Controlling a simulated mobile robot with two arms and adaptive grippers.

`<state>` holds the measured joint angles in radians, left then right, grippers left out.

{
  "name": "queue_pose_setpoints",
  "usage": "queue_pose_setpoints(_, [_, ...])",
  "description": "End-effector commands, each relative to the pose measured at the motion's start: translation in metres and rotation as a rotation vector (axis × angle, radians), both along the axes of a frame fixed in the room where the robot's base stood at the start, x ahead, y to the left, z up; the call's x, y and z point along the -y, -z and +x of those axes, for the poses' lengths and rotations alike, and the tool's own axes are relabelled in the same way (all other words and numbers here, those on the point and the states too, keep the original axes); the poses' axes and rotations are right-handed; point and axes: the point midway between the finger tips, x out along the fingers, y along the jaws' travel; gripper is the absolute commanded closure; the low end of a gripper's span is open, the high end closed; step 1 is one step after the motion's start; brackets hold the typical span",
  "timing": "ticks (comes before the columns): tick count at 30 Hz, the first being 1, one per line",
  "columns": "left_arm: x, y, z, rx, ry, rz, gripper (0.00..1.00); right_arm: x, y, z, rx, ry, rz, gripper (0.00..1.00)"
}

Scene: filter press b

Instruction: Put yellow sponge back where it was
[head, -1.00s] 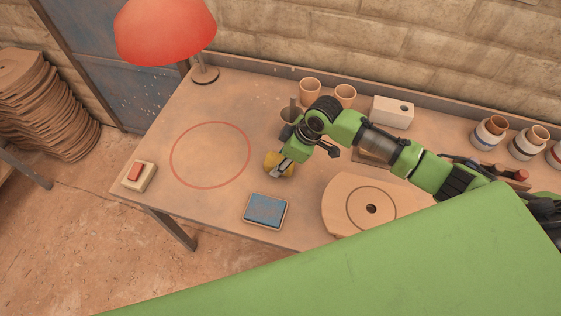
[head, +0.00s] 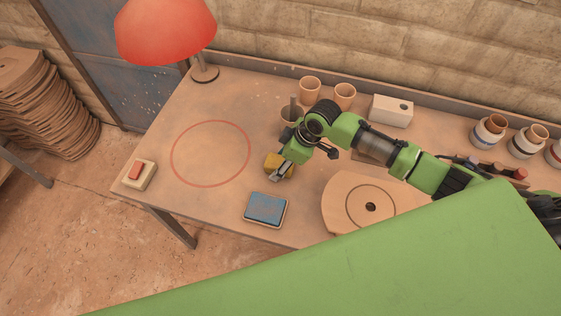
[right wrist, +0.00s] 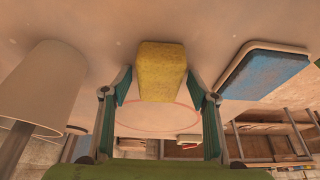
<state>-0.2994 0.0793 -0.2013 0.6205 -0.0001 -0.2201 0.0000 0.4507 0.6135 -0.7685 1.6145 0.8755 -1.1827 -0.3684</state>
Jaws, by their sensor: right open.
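The yellow sponge (head: 272,160) is on the table between the red circle (head: 173,165) and the wooden disc, partly hidden by my right gripper (head: 279,174). In the right wrist view the sponge (right wrist: 160,72) lies between and just beyond the spread fingertips of my right gripper (right wrist: 160,84), with a gap visible on each side. The gripper is open and reaches down at the sponge. My left gripper is not in view.
A blue pad in a shallow tray (head: 265,209) sits in front of the sponge. The round wooden disc (head: 346,205) lies to the right. A red lamp (head: 165,32) and a red-button box (head: 139,175) are left.

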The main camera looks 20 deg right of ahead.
Motion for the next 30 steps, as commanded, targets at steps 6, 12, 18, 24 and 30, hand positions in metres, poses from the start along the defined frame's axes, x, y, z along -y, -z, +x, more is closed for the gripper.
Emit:
queue_pose_setpoints(6, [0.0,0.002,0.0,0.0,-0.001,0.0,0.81,0.013,-0.033,-0.007,0.005,-0.001,-0.002,0.46])
queue_pose_setpoints(12, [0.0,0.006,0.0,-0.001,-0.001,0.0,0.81,0.027,-0.074,-0.016,0.005,0.0,-0.002,0.46])
queue_pose_setpoints(18, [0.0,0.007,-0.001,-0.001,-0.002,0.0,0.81,0.035,-0.101,-0.023,0.003,0.0,0.0,0.46])
queue_pose_setpoints(24, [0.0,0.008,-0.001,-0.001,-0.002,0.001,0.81,0.038,-0.11,-0.026,0.0,0.0,0.0,0.46])
queue_pose_setpoints(30, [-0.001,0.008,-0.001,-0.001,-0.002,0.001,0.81,0.038,-0.11,-0.026,0.0,0.001,0.0,0.46])
